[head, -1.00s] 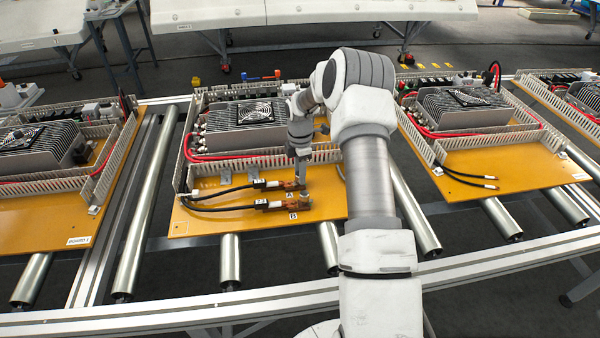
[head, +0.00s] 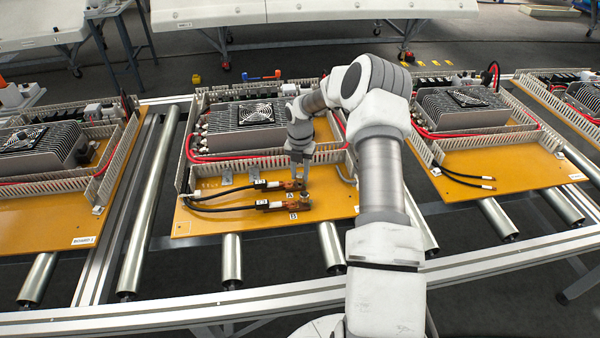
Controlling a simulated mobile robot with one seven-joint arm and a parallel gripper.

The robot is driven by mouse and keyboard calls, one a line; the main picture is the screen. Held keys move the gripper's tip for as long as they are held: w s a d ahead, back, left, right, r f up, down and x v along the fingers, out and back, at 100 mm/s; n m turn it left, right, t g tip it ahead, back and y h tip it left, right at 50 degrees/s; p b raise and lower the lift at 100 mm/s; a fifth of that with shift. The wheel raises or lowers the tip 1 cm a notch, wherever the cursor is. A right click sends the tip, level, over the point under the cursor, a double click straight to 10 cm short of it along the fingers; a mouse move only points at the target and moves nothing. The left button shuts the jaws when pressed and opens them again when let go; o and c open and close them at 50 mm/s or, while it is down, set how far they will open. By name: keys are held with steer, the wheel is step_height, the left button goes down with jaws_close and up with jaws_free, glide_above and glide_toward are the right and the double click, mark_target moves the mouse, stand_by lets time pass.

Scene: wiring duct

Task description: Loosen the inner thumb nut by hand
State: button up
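Two black cables end in copper-coloured lugs at the right part of the middle mustard board (head: 240,222). The far lug (head: 291,185) is beside label A (head: 290,196), and the near lug (head: 290,205) is beside label B (head: 293,217). A small grey round piece (head: 305,201), perhaps a thumb nut, is at the near lug's end. My gripper (head: 300,178) points down at the far lug's end and hides most of what is there, including any nut. Its fingers are too small to tell their opening or contact.
A slotted duct wall (head: 250,162) runs behind the lugs, with a finned heatsink and fan (head: 255,113) beyond it. The board rests on a roller conveyor (head: 232,262). The board's front strip is clear.

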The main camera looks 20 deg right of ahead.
steer(key=o, duration=0.3)
steer(key=shift+f, duration=0.1)
steer(key=m+b, duration=0.1)
steer(key=m, duration=0.4)
steer(key=shift+m, duration=0.4)
steer(key=m+b, duration=0.1)
steer(key=m, duration=0.4)
jaws_close()
stand_by(0.9)
